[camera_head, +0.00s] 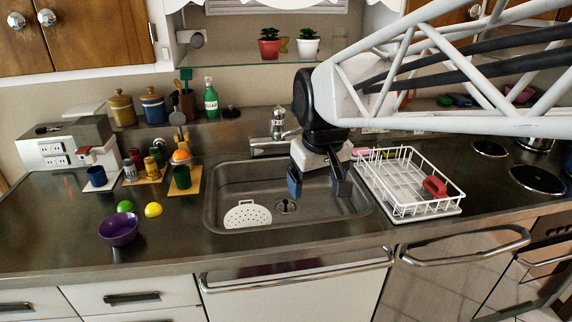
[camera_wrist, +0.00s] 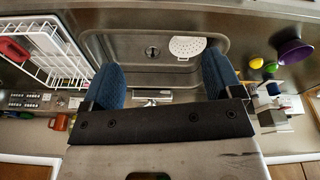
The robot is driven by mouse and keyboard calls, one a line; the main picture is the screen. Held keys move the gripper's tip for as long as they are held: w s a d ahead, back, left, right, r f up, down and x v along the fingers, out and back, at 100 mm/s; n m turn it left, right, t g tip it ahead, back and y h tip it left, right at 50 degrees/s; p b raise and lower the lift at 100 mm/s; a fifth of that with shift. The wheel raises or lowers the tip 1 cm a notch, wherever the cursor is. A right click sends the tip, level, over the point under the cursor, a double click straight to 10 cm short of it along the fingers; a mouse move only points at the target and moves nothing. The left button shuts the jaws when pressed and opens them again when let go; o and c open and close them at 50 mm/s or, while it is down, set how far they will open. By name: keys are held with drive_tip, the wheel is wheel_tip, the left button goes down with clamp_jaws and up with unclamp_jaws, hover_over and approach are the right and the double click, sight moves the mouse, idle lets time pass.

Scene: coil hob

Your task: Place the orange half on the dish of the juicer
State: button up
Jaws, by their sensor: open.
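An orange rounded piece (camera_head: 180,156), which looks like the orange half, shows on the left of the counter. It is just above a dark green cup (camera_head: 181,177) on a yellow board. A grey rounded part (camera_head: 177,118), apparently of the juicer, stands above and behind it. The dish is too small to make out, and I cannot tell whether the orange piece rests on it. My gripper (camera_head: 317,182) is open and empty over the sink, well to the right of these things. In the wrist view its blue fingers (camera_wrist: 163,82) are wide apart with nothing between them.
The sink (camera_head: 215,200) lies below my gripper. A white dish rack (camera_head: 400,210) with a red item is at right. A purple bowl (camera_head: 118,229), lemon (camera_head: 153,210) and lime (camera_head: 125,206) lie front left. Canisters, a green bottle (camera_head: 210,99) and a coffee machine (camera_head: 93,157) stand behind.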

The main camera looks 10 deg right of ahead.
drive_tip(key=s+d+f+m, duration=0.1)
drive_tip(key=s+f, duration=0.2)
drive_tip(key=s, duration=0.4)
drive_tip(key=s+d+f+m, duration=0.1)
drive_tip(key=s+d+f, duration=0.1)
drive_tip(key=s, duration=0.4)
drive_tip(key=shift+s+d+f+m, duration=0.3)
drive_tip(key=shift+s+f+m, duration=0.1)
drive_tip(key=shift+f, duration=0.35)
